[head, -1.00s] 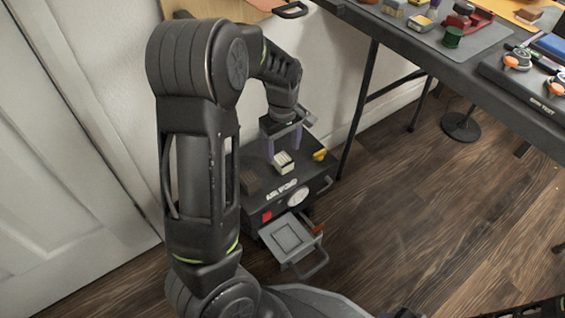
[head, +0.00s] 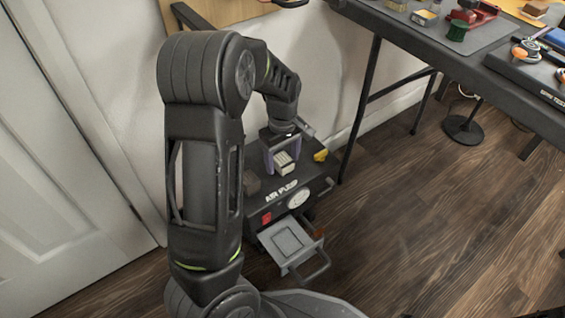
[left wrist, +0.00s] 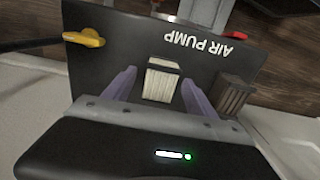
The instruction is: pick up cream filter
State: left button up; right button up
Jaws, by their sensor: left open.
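The cream filter (head: 284,161) is a small pale block with a ribbed face. It sits on top of the dark air pump (head: 321,199), which stands on the floor. My left gripper (head: 283,163) is above the pump, with its purple fingers on either side of the filter. In the left wrist view the filter (left wrist: 161,82) shows between and just beyond the tips of the open fingers (left wrist: 162,84), with a gap on both sides. My right gripper is not in view.
A brown ribbed block (left wrist: 234,97) and a yellow valve handle (left wrist: 86,39) are also on the pump. An open drawer (head: 290,241) juts from the pump's front. A dark table (head: 480,70) with several parts stands at right.

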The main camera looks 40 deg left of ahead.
aim_at(282, 158)
pick_arm(q)
grip_shut()
dwell(0.7)
notch_tip(282, 158, up, 10)
jog(key=p, duration=0.5)
dwell(0.5)
